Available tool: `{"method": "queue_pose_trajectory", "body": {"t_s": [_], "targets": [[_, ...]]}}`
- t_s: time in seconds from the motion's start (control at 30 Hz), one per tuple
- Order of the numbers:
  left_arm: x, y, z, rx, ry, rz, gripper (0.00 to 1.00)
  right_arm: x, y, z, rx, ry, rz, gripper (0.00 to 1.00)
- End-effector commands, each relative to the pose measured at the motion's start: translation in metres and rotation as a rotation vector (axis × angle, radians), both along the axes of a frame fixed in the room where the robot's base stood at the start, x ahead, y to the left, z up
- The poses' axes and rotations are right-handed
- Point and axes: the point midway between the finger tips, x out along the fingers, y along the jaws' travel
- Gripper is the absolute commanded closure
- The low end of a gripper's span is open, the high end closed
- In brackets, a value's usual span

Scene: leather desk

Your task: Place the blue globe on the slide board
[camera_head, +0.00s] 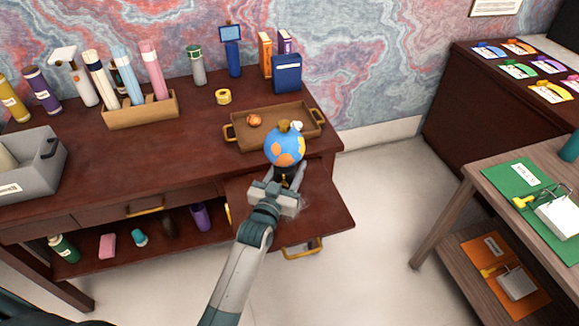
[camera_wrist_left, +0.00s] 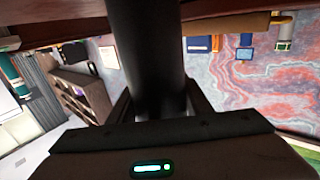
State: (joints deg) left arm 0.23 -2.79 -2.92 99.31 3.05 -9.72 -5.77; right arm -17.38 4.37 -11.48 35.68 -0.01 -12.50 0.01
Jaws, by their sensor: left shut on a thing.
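The blue globe (camera_head: 285,148) has orange land patches, a brown top knob and a dark base. It is upright over the back part of the slide board, just in front of the wooden tray. My left gripper (camera_head: 288,178) is shut on its dark lower part. In the left wrist view the fingers (camera_wrist_left: 160,104) stand on both sides of a thick dark column (camera_wrist_left: 146,55). The slide board (camera_head: 325,208) is a dark reddish-brown panel sticking out from the desk front. I cannot tell whether the globe's base touches the board. My right gripper is not in view.
The wooden tray (camera_head: 240,144) with a small orange-brown item and a white item is right behind the globe. A yellow tape roll (camera_head: 223,97), bottles and a blue box (camera_head: 287,74) stand farther back. The board's right part is clear. A side table (camera_head: 490,182) stands right.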

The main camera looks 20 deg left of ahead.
Motion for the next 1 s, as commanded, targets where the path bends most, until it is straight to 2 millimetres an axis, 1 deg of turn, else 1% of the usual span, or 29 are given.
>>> {"method": "queue_pose_trajectory", "body": {"t_s": [0.1, 0.13, 0.17, 0.2, 0.37, 0.63, 0.73, 0.83, 1.0], "targets": [[0.0, 0.0, -0.001, 0.0, -0.002, 0.0, 0.9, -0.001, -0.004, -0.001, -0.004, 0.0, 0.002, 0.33], [0.0, 0.0, -0.002, 0.0, 0.0, 0.0, 0.48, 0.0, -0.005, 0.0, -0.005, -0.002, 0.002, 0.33], [0.0, 0.0, -0.002, 0.0, 0.0, 0.0, 0.41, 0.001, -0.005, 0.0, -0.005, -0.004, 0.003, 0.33], [0.0, 0.0, -0.002, 0.0, 0.0, 0.0, 0.36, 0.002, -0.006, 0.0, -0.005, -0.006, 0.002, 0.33], [0.0, 0.0, -0.002, 0.0, 0.0, 0.0, 0.36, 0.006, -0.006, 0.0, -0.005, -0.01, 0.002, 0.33], [0.0, 0.0, 0.002, 0.0, 0.0, 0.0, 0.36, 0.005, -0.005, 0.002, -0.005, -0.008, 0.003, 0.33], [-0.009, 0.001, -0.001, 0.0, 0.001, 0.0, 0.36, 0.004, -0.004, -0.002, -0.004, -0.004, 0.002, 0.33], [-0.02, 0.001, -0.002, 0.0, 0.001, 0.0, 0.36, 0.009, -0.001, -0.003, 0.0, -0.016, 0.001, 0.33], [-0.048, 0.003, -0.003, 0.0, 0.002, 0.0, 0.36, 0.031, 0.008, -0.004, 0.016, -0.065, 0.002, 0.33]]}}
